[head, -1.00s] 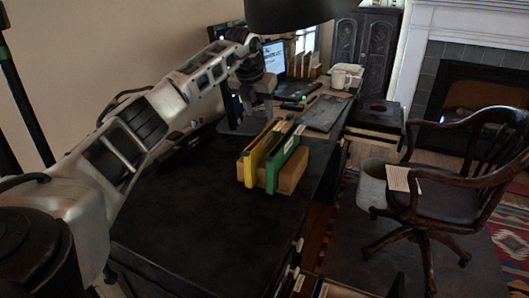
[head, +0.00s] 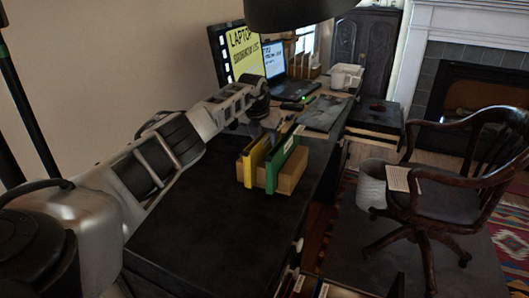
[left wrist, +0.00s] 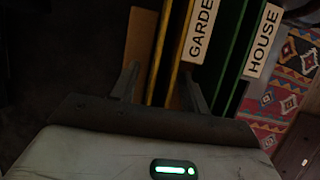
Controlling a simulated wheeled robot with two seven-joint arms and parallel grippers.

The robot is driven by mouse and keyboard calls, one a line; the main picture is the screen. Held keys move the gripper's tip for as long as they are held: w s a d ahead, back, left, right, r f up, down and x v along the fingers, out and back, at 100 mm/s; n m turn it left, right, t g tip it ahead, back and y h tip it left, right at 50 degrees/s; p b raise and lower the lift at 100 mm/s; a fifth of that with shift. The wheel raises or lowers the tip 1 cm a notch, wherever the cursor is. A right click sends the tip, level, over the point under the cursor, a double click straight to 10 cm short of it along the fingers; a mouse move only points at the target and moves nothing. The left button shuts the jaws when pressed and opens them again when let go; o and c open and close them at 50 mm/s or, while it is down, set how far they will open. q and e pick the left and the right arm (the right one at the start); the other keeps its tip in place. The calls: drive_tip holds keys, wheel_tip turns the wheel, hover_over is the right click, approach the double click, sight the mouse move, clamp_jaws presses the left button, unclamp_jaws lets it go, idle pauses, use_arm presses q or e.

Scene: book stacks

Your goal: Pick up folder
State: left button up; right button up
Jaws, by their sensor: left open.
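A yellow folder (head: 254,162) and a green folder (head: 284,163) stand upright in a wooden holder (head: 294,174) on the dark desk. In the left wrist view, the yellow folder (left wrist: 176,60) has a label reading "GARDE", cut off by the frame, and the green folder (left wrist: 232,60) has a label reading "HOUSE". My left gripper (left wrist: 160,75) is open, its fingers on either side of the yellow folder's edge in that view; I cannot tell whether they touch it. In the head view my left gripper (head: 264,124) is just behind and above the folders, partly hidden.
The dark desk (head: 205,225) is clear in front of the holder. A wooden chair (head: 445,185) and a bin (head: 371,185) stand at the right.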

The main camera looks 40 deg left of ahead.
use_arm(q)
drive_tip(key=shift+c, duration=0.3)
clamp_jaws()
drive_tip(key=shift+r, duration=0.1)
